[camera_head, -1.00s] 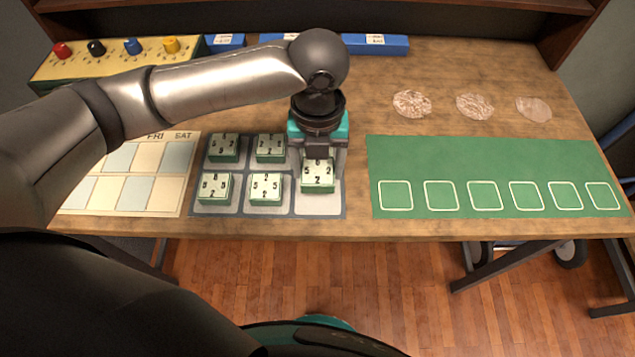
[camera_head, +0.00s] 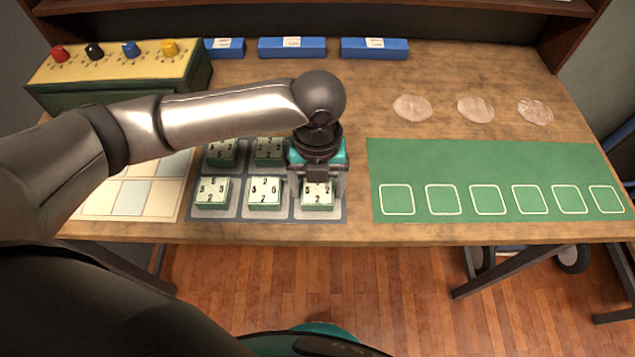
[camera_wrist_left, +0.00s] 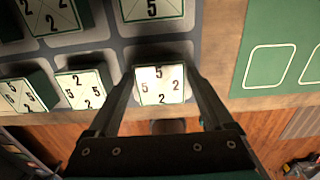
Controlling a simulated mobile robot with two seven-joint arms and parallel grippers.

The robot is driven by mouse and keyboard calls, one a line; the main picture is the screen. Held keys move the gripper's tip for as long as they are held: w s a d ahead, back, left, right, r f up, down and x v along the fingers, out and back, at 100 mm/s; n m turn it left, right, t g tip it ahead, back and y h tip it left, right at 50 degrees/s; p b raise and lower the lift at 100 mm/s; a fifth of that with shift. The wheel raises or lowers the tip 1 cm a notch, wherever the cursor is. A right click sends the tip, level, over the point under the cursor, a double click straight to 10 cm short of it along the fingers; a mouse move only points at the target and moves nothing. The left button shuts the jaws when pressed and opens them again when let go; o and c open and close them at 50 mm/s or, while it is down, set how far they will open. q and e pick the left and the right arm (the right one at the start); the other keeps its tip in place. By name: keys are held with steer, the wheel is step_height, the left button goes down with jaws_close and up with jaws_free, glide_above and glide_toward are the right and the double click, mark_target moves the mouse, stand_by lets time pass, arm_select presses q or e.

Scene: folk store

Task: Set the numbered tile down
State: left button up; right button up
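The numbered tile (camera_head: 317,194), pale-topped with black digits and green sides, sits in the lower right cell of the grey tray (camera_head: 296,214), looking level with its neighbours. It also shows in the left wrist view (camera_wrist_left: 160,85), face up with 5s and 2s. My left gripper (camera_head: 318,184) points down over it, one finger on each side. The fingertips in the left wrist view (camera_wrist_left: 161,80) look to touch the tile's sides. Several similar tiles, one of them (camera_head: 264,191) just left, fill other cells. My gripper hides the upper right cell in the head view. My right gripper is out of view.
A green mat (camera_head: 480,165) with outlined squares lies right of the tray. A knob box (camera_head: 120,75), blue boxes (camera_head: 292,47) and three round patches (camera_head: 475,110) are farther back. The table's front edge is close to the tray.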

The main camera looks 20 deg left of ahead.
mark_target(318, 189)
arm_select(q)
steer(key=shift+o, duration=0.9)
steer(key=shift+r, duration=0.15)
step_height(318, 189, up, 12)
steer(key=p, duration=0.3)
